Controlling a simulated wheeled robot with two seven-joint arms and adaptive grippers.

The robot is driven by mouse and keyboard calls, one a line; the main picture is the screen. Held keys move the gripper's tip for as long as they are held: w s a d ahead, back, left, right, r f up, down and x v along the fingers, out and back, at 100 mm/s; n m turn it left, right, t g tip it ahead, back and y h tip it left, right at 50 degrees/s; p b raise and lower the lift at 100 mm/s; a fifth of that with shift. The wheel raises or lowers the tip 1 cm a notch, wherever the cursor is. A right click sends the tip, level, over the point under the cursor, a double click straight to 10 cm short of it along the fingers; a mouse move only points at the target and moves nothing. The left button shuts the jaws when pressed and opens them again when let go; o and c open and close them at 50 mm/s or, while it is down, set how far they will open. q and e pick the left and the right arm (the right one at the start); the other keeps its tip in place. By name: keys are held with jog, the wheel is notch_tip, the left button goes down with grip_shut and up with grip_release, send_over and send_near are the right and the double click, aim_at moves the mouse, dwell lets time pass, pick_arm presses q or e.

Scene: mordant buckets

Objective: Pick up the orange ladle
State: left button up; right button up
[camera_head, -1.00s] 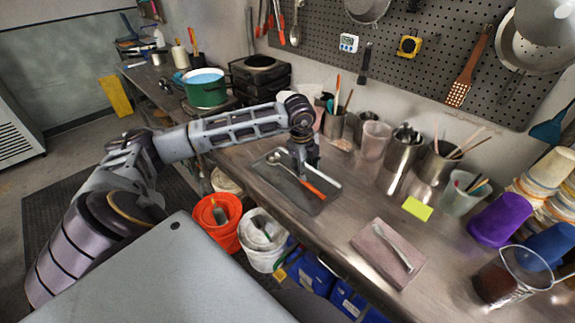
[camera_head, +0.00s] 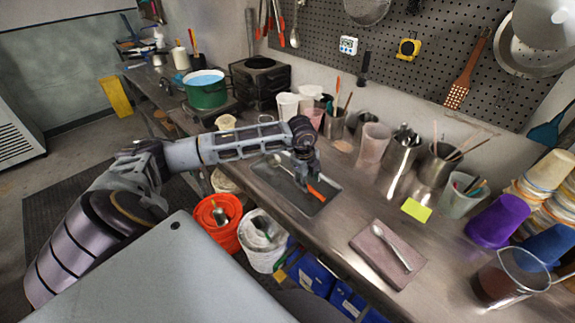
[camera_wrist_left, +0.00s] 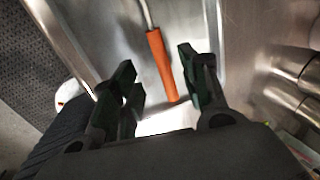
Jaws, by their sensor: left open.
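The orange ladle lies on a grey metal tray (camera_head: 265,172) on the steel bench. Its orange handle (camera_head: 317,193) shows just below my left gripper (camera_head: 305,177) in the head view, and its bowl end (camera_head: 274,160) lies toward the upper left. In the left wrist view the orange handle (camera_wrist_left: 161,66) runs between the two dark fingers of my left gripper (camera_wrist_left: 158,82), which are open and apart on either side of it. The metal shaft (camera_wrist_left: 147,14) leads out of the top of that view. I cannot tell how high the fingers are above the tray. My right gripper is not in view.
A pink pad (camera_head: 370,248) with a metal utensil lies right of the tray. Metal cups with utensils (camera_head: 401,152) stand along the back. An orange bucket (camera_head: 218,232) and a white bucket (camera_head: 263,252) stand below the bench's front edge.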

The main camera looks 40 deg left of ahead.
aim_at(309, 187)
pick_arm(q)
jog(key=shift+w+d+f+p, duration=0.1)
jog(key=shift+w+f+p, duration=0.1)
jog(key=shift+f, duration=0.55)
jog(key=shift+w+f+p, duration=0.15)
jog(key=shift+f+p, duration=0.05)
jog(key=shift+f, duration=0.6)
jog(key=shift+w+d+f+p, duration=0.1)
jog(key=shift+w+f+p, duration=0.1)
jog(key=shift+f, duration=0.55)
grip_shut()
